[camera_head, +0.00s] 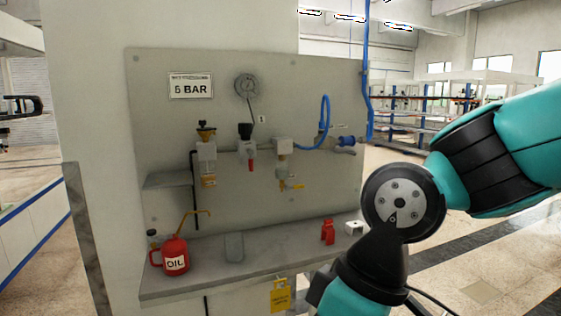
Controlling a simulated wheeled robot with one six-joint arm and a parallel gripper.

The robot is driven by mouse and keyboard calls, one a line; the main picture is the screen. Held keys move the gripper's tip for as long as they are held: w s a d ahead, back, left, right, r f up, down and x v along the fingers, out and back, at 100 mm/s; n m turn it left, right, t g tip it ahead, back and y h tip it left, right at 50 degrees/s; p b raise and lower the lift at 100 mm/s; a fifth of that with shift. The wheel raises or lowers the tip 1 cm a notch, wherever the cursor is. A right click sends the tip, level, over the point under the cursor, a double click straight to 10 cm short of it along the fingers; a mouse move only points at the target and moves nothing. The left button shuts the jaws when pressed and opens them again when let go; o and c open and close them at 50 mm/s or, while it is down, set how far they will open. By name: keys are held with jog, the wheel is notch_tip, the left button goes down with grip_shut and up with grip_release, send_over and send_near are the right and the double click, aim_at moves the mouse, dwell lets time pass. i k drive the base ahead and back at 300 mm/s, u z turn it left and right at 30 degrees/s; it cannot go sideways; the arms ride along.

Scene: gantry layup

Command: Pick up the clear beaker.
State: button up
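A faint grey, see-through upright vessel (234,248), which looks like the clear beaker, stands on the grey shelf (200,285) below the wall panel. It is between the red oil can on its left and a small red item on its right, apart from both. Its rim and contents are hard to make out. My teal and black arm comes in from the right and bends down past the bottom edge.
The red oil can (175,254) has a long spout reaching right, above and near the beaker. A small dark bottle (153,240), a red item (328,231) and a white block (354,228) share the shelf. A yellow tag (280,296) hangs at its front.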

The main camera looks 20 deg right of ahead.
aim_at(234, 247)
jog(key=k, duration=0.3)
jog(key=u, duration=1.1)
jog(key=i, duration=1.6)
jog(key=z, duration=0.65)
